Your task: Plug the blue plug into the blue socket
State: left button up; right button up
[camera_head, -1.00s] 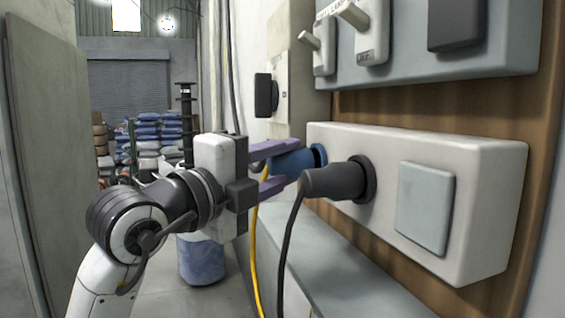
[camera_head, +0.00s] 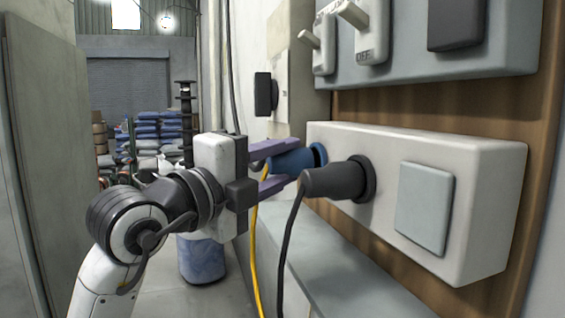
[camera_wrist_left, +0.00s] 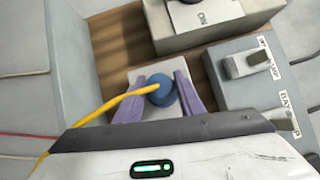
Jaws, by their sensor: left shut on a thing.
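The blue plug (camera_head: 290,161), with a yellow cable, is between the two purple fingers of my left gripper (camera_head: 279,165). The gripper is shut on it. The plug's front end meets the blue socket (camera_head: 319,154) on the white socket box (camera_head: 480,200); I cannot tell how deep it sits, as the contact is partly hidden. In the left wrist view the round back of the blue plug (camera_wrist_left: 161,90) shows between the fingers, over the box face. The socket is hidden there. My right gripper is not in view.
A black plug (camera_head: 332,181) with a black cable sits in the same box, close to my lower finger. A grey switch panel (camera_head: 420,70) is above. A ledge (camera_head: 340,275) runs below the box. The floor at left has free room.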

pick_arm(q)
jog(key=shift+w+d, duration=0.15)
jog(key=shift+d, duration=0.25)
jog(key=o, duration=1.1)
jog(key=v, duration=1)
